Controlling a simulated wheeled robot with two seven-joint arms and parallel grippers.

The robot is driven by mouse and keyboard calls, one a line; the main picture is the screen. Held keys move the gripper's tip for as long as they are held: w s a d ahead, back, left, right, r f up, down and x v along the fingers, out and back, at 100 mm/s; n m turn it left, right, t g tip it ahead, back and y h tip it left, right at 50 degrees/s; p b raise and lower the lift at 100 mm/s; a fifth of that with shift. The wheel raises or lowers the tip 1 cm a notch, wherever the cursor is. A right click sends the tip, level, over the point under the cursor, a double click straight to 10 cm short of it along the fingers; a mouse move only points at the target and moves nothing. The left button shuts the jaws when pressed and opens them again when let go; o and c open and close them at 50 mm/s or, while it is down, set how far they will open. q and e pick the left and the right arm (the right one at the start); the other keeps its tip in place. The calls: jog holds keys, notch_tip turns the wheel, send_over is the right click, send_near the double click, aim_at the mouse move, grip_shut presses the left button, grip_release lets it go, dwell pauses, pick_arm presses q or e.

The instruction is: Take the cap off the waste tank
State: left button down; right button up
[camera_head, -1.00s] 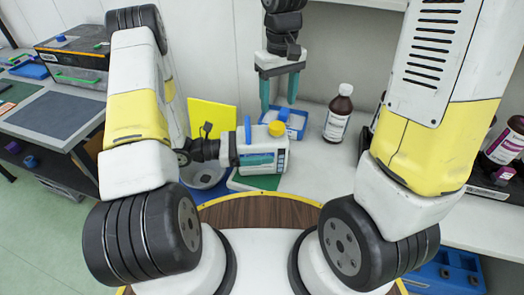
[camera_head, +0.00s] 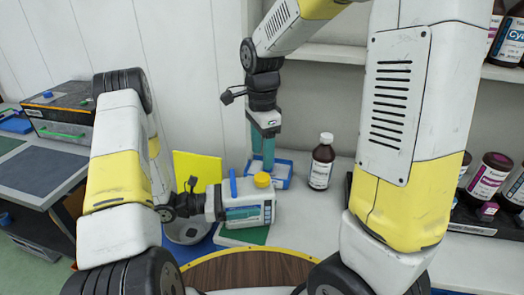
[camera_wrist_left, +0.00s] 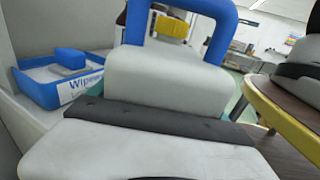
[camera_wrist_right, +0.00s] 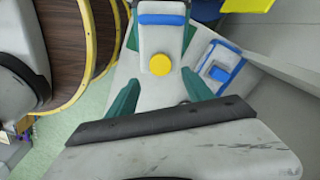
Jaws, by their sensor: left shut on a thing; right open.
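The waste tank, a white jug (camera_head: 262,198) with a blue handle (camera_head: 233,186), stands upright on the worktop. Its yellow cap (camera_head: 262,180) is on its top. My left gripper (camera_head: 250,213) is shut on the tank's body from the left, with a green finger across its front. The tank and handle fill the middle of the left wrist view (camera_wrist_left: 170,75). My right gripper (camera_head: 263,160) points down, open and empty, just behind and above the tank. In the right wrist view the cap (camera_wrist_right: 160,64) lies ahead between the two spread green fingers, apart from them.
A blue-and-white wipes box (camera_head: 283,173) is behind the tank. A brown bottle (camera_head: 321,163) with a white cap stands to its right. A yellow panel (camera_head: 197,170) is at the back left. A green mat (camera_head: 243,237) lies in front.

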aim_at(262, 177)
jog(key=m, duration=0.6)
jog(key=shift+m, duration=0.4)
jog(key=m, duration=0.4)
jog(key=shift+m, duration=0.4)
jog(key=shift+f, duration=0.15)
notch_tip(262, 177, down, 8)
jog(key=shift+r, duration=0.15)
